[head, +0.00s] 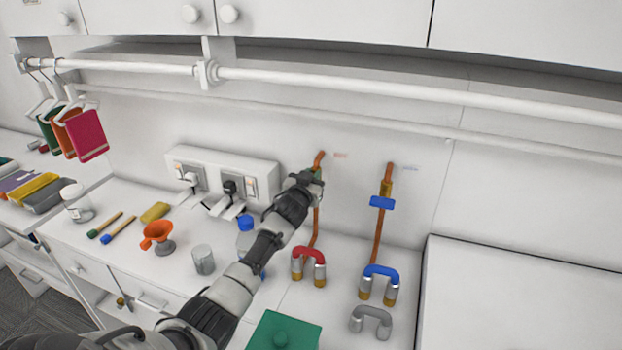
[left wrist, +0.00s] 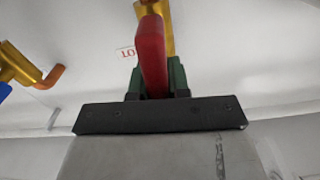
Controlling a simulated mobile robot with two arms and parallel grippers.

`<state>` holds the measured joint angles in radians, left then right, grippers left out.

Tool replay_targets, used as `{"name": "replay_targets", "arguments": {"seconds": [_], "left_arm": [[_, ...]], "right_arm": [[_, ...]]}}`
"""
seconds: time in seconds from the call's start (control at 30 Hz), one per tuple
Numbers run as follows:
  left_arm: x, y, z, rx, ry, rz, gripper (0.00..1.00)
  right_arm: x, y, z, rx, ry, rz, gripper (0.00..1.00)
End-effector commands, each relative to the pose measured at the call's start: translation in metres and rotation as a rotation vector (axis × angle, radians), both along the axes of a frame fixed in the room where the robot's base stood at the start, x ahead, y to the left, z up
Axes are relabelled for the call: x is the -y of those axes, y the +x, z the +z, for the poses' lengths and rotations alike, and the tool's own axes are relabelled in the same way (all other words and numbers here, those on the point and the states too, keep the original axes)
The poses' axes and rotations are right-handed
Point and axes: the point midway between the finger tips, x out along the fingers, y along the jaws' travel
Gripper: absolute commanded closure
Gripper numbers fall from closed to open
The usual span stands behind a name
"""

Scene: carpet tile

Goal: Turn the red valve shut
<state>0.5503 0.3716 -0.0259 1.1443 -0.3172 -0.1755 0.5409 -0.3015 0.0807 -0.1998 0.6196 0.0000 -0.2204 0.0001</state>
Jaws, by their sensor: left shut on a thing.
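The red valve handle (left wrist: 152,55) stands upright in the left wrist view, in front of its brass valve body (left wrist: 167,32). My left gripper (head: 314,176) reaches the left copper pipe (head: 316,222) on the back wall and hides the red valve in the head view. In the left wrist view the green fingertips of my left gripper (left wrist: 155,84) are shut on the handle from both sides. How far the valve is turned I cannot tell. My right gripper is not in view.
A blue valve handle (head: 382,203) sits crosswise on the right copper pipe (head: 378,235). Red (head: 309,255) and blue (head: 381,272) taps stand below. A socket box (head: 224,168) is left of my gripper. A rail (head: 400,93) runs above.

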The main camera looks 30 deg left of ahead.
Motion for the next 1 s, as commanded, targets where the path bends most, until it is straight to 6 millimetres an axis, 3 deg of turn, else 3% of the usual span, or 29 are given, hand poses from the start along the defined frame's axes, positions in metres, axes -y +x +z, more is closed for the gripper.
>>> {"name": "replay_targets", "arguments": {"seconds": [1.0], "left_arm": [[0.021,0.005,-0.015,-0.218,0.907,0.0,1.0]], "right_arm": [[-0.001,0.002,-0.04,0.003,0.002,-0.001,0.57]]}}
